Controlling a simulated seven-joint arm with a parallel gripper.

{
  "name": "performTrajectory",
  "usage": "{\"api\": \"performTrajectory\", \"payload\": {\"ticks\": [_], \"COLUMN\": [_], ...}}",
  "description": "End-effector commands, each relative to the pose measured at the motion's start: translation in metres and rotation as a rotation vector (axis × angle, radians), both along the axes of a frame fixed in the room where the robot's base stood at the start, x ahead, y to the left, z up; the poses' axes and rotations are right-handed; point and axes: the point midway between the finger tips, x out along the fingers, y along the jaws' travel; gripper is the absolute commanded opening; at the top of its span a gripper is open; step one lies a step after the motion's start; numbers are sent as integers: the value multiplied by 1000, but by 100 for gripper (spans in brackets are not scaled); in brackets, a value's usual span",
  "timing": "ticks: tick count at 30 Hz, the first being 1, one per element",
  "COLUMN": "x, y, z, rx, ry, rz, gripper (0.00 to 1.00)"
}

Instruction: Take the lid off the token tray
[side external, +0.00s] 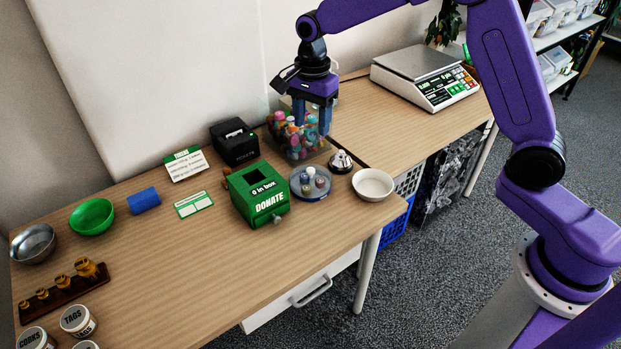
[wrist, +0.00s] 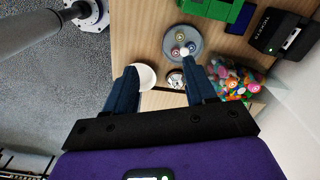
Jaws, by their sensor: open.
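The token tray (side external: 311,194) is a round grey dish near the right end of the wooden table. Several small coloured pieces stand in it, and a pale knob-like piece (side external: 310,171) shows among them. In the wrist view the tray (wrist: 168,46) lies beyond my fingertips, with a white round piece (wrist: 185,51) near its middle. I cannot tell whether a clear lid covers it. My gripper (side external: 312,128) is open, empty and pointing down, above and behind the tray. Its two blue fingers (wrist: 160,69) are wide apart in the wrist view.
A silver bell (side external: 341,162) and a white bowl (side external: 373,185) stand right of the tray. A green donation box (side external: 257,194) is close on its left. A clear bin of colourful items (side external: 298,140) stands behind, near my fingers.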

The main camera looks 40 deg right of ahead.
Motion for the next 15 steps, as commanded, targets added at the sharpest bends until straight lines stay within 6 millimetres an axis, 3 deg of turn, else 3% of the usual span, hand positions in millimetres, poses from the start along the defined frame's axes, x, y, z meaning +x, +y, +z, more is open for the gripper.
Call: {"api": "performTrajectory", "payload": {"ticks": [3, 6, 15], "x": [34, 56, 84], "y": [-15, -30, -57], "z": [-17, -29, -50], "rx": [-1, -1, -1], "ry": [4, 6, 8], "rz": [-250, -441, -741], "gripper": [55, 55, 55]}}
